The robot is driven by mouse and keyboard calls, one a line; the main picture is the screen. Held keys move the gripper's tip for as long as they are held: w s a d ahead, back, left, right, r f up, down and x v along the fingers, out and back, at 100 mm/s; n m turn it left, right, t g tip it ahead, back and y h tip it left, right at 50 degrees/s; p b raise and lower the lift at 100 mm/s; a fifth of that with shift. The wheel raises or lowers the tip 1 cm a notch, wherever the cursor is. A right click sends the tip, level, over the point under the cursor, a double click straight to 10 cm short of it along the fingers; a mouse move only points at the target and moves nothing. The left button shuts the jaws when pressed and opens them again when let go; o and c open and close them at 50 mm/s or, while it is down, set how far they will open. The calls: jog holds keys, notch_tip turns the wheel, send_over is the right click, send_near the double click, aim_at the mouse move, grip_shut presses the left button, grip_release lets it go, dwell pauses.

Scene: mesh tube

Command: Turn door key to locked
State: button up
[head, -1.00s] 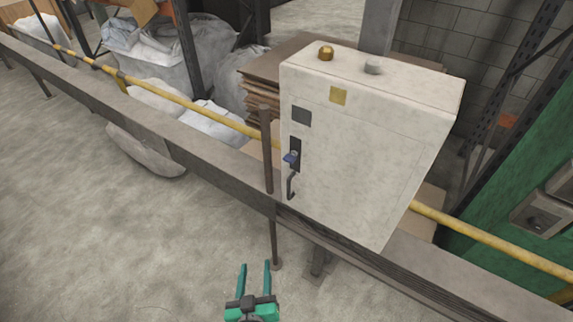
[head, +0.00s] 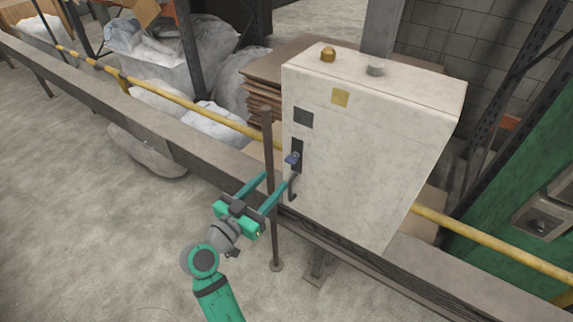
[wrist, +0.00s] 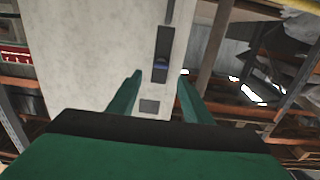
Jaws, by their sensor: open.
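The door key (head: 292,158) is a small blue piece in a dark lock plate (head: 297,150) on the left edge of a white cabinet's door (head: 365,150). A dark curved handle (head: 292,190) sits just below it. The wrist view shows my gripper (wrist: 160,73) spread either side of the plate.
A brown post (head: 267,140) stands close to the left of the cabinet. A grey rail (head: 180,145) and a yellow pipe (head: 190,103) run past it. White sacks (head: 165,50) lie behind. The floor at the front left is clear.

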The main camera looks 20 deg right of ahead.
aim_at(288, 163)
jog(key=x, duration=0.9)
jog(key=shift+w, duration=0.2)
jog(key=c, duration=1.1)
